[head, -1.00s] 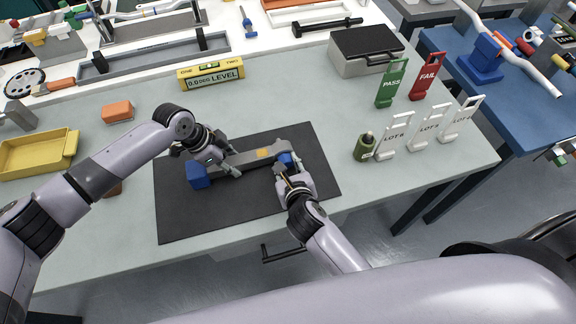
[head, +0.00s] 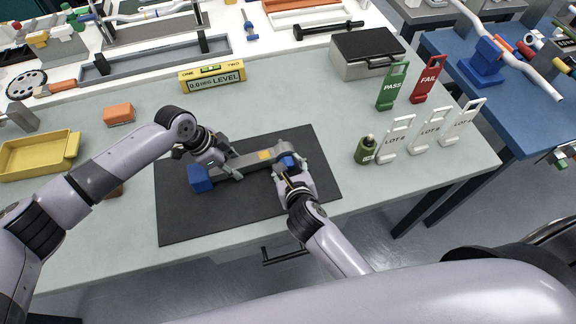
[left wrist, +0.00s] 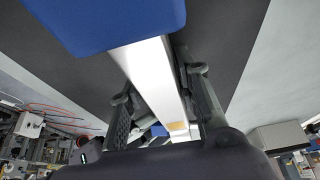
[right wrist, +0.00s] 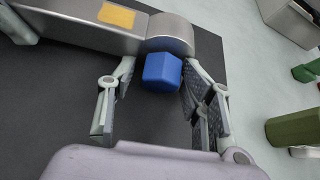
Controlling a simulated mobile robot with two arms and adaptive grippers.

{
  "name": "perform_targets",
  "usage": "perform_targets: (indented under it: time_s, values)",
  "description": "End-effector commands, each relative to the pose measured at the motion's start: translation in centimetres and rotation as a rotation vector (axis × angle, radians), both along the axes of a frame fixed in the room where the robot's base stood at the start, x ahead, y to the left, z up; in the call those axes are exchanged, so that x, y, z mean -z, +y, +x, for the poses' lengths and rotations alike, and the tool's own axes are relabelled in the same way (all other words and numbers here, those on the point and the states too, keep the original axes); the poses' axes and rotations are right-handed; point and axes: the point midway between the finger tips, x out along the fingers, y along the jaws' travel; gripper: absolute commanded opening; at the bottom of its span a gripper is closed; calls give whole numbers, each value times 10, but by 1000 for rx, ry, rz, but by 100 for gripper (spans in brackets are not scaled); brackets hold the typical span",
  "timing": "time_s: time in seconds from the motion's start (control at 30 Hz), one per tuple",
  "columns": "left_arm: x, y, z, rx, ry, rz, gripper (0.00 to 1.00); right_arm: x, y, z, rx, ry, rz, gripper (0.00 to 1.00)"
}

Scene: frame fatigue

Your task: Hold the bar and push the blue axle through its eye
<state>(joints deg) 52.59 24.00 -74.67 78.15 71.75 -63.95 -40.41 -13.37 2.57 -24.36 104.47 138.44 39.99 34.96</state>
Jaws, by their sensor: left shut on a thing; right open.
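The grey metal bar (head: 250,161) with an orange patch lies across the dark mat (head: 200,222); a blue block (head: 201,180) is at its left end. My left gripper (head: 225,165) is shut on the bar near that block; its fingers flank the bar in the left wrist view (left wrist: 160,84). The blue axle (right wrist: 162,72) sticks out of the near side of the bar's rounded right end (right wrist: 171,34). The eye's opening is hidden. My right gripper (right wrist: 160,85) is open, with one finger on each side of the axle, apart from it.
A green bottle (head: 366,150) and white LOT stands (head: 397,138) stand right of the mat. A yellow level (head: 212,77) lies behind it. An orange block (head: 119,114) and yellow tray (head: 40,152) are at the left. The bench's near edge is clear.

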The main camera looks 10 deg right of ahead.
Motion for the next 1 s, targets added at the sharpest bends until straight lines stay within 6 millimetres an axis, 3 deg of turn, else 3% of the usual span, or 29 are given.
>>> perform_targets:
  time_s: [0.47,1.0]
  values:
    - [1,-1,-2,7,4,2,0,-8,2,-3,-3,-12,3,52]
    - [-1,1,1,-1,-3,1,0,-52,5,-91,-2,-2,1,52]
